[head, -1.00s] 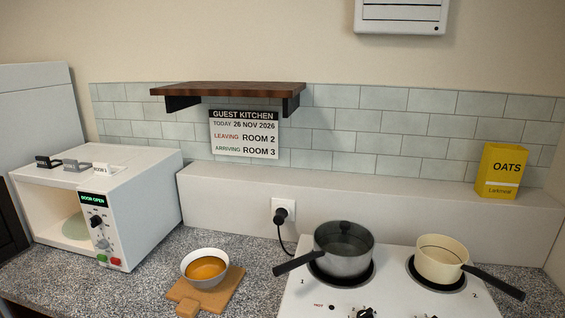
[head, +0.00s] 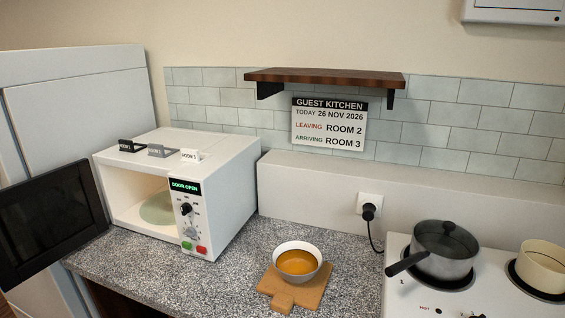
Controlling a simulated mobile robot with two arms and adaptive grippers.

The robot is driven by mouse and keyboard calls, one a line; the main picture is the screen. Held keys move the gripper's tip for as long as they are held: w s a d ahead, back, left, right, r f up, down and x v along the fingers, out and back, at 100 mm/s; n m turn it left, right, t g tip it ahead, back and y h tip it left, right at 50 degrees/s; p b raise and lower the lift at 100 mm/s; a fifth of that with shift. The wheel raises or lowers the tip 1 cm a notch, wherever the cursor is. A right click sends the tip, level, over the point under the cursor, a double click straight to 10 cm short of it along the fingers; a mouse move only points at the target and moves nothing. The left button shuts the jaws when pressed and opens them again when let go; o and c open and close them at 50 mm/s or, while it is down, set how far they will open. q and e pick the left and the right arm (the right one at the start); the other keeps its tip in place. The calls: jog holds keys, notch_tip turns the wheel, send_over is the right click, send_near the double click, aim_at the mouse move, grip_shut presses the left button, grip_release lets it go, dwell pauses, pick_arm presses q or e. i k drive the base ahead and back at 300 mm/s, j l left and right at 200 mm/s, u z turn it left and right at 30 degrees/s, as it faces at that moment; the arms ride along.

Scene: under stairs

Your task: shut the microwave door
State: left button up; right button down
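The white microwave (head: 228,205) stands on the left end of the speckled counter. Its dark door (head: 45,222) is swung wide open to the left, over the counter's front edge. The inside shows a pale round plate (head: 158,209) and no food on it. The display (head: 185,187) reads "DOOR OPEN", above a black dial and a green and a red button. Neither of my grippers shows in the head view.
A bowl of orange soup (head: 297,261) sits on a wooden board (head: 285,297) right of the microwave. Small room tags (head: 157,151) stand on the microwave top. A lidded grey pot (head: 445,250) and a cream pan (head: 543,266) are on the white hob. A tall pale cabinet (head: 82,105) stands behind the door.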

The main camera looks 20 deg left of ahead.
aim_at(45, 217)
jog(key=j+z, duration=0.1)
jog(key=j, duration=1.25)
jog(key=k+j+z, duration=0.15)
jog(key=j, duration=0.55)
jog(key=j+z, duration=0.1)
jog(key=j, duration=0.55)
